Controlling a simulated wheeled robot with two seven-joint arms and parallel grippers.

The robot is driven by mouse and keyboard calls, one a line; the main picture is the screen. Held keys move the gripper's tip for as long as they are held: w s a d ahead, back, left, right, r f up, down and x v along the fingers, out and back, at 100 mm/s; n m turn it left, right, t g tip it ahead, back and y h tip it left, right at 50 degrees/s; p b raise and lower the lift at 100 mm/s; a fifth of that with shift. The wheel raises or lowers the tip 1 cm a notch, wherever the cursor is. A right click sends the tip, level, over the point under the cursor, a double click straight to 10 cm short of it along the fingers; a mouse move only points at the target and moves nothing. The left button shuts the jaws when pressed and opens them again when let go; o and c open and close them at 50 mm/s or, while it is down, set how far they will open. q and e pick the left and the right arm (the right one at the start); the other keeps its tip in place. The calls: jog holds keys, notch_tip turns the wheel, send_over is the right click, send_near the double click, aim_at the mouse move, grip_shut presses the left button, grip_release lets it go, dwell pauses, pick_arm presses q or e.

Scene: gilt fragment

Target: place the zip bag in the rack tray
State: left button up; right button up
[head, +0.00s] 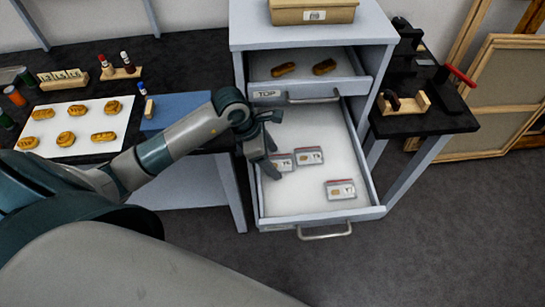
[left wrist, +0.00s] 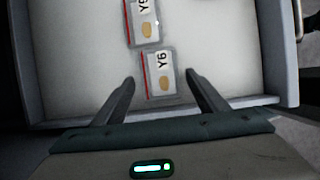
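Several flat clear zip bags with red strips and white labels lie in the pulled-out lower tray (head: 290,200) of a grey rack. One zip bag, labelled Y6 (left wrist: 161,76), shows between my left gripper's fingers in the left wrist view. Another zip bag, with a partly cut-off label (left wrist: 143,20), lies just beyond it. In the head view one zip bag (head: 309,156) lies right of my left gripper (head: 271,167), and another (head: 341,190) lies nearer the tray's front right. The left gripper is open, pointing down; contact with Y6 cannot be told. My right gripper is not in view.
The upper tray marked TOP (head: 267,94) holds two brown pieces. A cardboard box (head: 313,11) stands on the rack.

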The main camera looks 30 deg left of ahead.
pick_arm(q)
jog(key=shift+r, duration=0.1)
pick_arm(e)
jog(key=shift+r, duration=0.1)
pick_arm(q)
jog(key=b+v, duration=0.2)
jog(key=v, duration=1)
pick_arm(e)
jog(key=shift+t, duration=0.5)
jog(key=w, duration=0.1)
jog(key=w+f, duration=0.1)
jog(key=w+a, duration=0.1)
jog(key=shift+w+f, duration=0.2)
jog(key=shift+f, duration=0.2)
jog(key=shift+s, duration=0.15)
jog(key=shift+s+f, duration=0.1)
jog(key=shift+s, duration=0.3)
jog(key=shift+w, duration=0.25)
pick_arm(q)
jog(key=shift+c, duration=0.2)
